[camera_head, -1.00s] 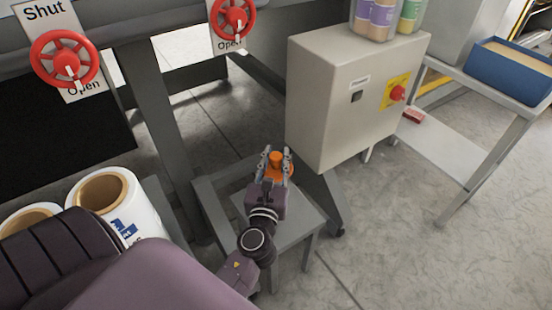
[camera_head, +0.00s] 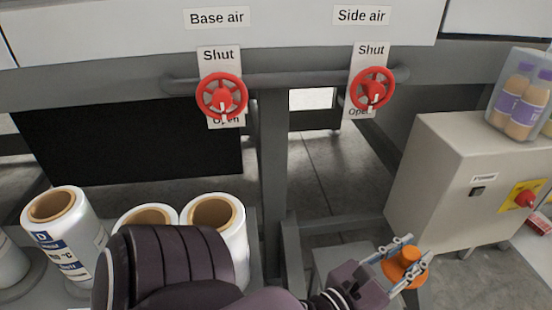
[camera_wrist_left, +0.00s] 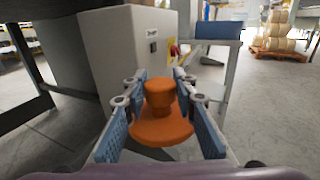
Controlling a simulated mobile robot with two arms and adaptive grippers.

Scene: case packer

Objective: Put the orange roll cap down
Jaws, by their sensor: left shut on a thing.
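The orange roll cap (camera_head: 407,267) is a round flange with a narrower knob on top. My left gripper (camera_head: 404,262) is shut on it, with a finger on each side, at the lower right of the head view. In the left wrist view the cap (camera_wrist_left: 160,118) sits upright between the two fingers of the gripper (camera_wrist_left: 163,108). A small grey stand (camera_head: 335,262) shows below and behind the gripper; I cannot tell the gap between it and the cap. My right gripper is not in view.
White film rolls (camera_head: 222,228) with brown cores stand at the lower left. A beige control box (camera_head: 440,190) with a red button stands to the right, close to the gripper. Two red valve wheels (camera_head: 221,97) (camera_head: 372,88) are on the machine frame behind.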

